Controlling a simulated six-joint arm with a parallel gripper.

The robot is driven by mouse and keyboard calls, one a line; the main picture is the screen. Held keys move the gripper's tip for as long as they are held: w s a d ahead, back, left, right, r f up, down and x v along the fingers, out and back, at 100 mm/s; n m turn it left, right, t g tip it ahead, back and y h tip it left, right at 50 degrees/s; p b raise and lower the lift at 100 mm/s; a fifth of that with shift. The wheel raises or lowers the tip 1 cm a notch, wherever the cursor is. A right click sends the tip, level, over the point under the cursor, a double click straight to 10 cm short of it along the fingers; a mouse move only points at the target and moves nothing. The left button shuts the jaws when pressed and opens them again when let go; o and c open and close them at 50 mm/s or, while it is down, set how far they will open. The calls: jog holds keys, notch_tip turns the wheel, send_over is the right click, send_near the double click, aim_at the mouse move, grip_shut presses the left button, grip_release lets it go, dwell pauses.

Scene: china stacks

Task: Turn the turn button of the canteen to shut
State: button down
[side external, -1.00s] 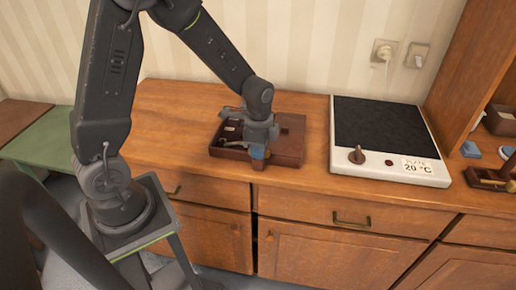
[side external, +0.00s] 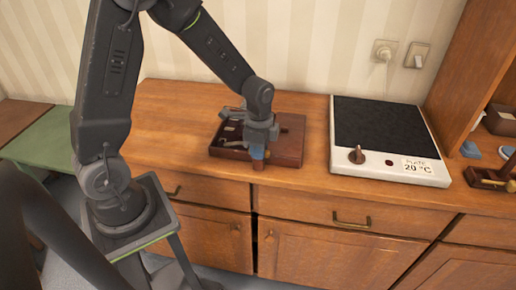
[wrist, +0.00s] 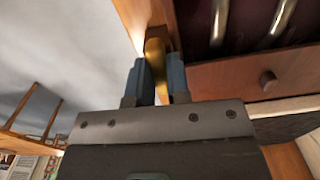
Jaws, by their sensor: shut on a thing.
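The canteen (side external: 291,150) is a dark red-brown wooden box on the counter. Its left part shows a dark inside with light cutlery; its right part shows a flat brown surface. The wrist view shows the canteen's wall (wrist: 225,80) and shiny cutlery (wrist: 283,14) inside. My gripper (side external: 259,158) is at the canteen's front edge, pointing down. In the wrist view, its blue fingers (wrist: 161,82) are shut on a brass-coloured turn button (wrist: 154,58). The fingers hide part of the button, and the side view does not show it clearly.
A hot plate (side external: 382,125) with a knob and a 20 °C label stands to the right of the canteen. A wooden shelf unit with small items is at the far right. The counter (side external: 175,115) left of the canteen is clear.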

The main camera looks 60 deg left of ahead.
jog(key=shift+m, duration=2.8)
jog(key=m, duration=0.2)
jog(key=shift+m, duration=0.3)
